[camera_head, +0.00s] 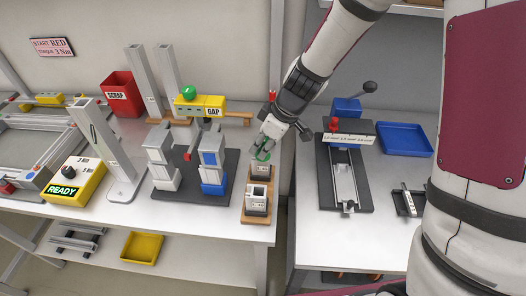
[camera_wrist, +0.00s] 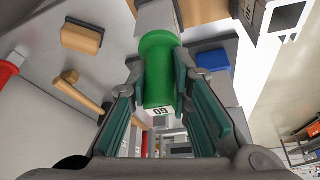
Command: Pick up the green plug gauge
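The green plug gauge (camera_wrist: 158,72) stands out in the wrist view as a green cylinder with a wider round flange. A white "GO" label shows just below it in the picture. The teal finger pads of my gripper (camera_wrist: 160,80) lie against both sides of the gauge, with no clear gap. In the head view, my gripper (camera_head: 264,146) points down over the rear block of a wooden stand (camera_head: 256,216). Only a small green part of the gauge (camera_head: 262,156) shows between the fingers there. I cannot tell whether the gauge is clear of the block.
A dark fixture plate (camera_head: 190,197) with grey and blue blocks is close left. The yellow GAP box (camera_head: 200,106) stands behind. A slide fixture (camera_head: 345,185) and blue tray (camera_head: 404,140) are right.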

